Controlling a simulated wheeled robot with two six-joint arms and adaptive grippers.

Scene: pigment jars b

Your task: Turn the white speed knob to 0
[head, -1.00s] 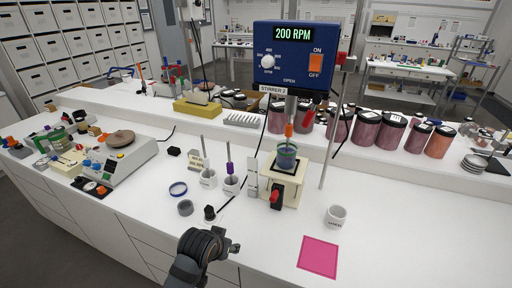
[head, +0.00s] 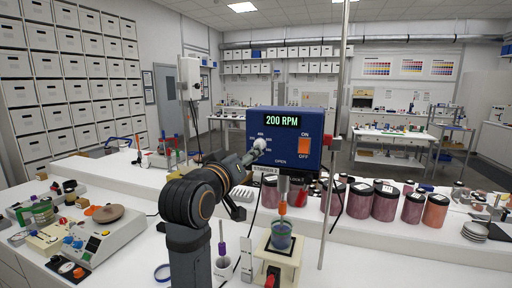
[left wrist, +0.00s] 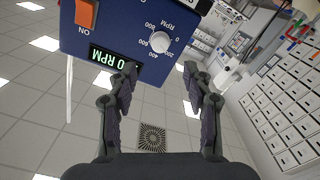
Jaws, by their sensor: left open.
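The white speed knob (head: 259,145) is on the left of the blue stirrer box (head: 312,150), under a display (head: 282,120) that reads 200 RPM. In the left wrist view the box is upside down, and the white knob (left wrist: 160,42) sits inside a ring of printed numbers. Its pointer is too small to read. My left gripper (head: 252,154) is at the knob's lower left in the head view. In the wrist view my left gripper (left wrist: 161,72) is open and empty, its fingers spread either side of the knob's line, with the knob just beyond the tips. My right gripper is not in view.
An orange ON/OFF switch (head: 305,147) is right of the knob. A metal rod (head: 334,170) stands behind the box. A beaker (head: 281,238) sits below it on a stand. Pigment jars (head: 386,200) line the raised shelf to the right.

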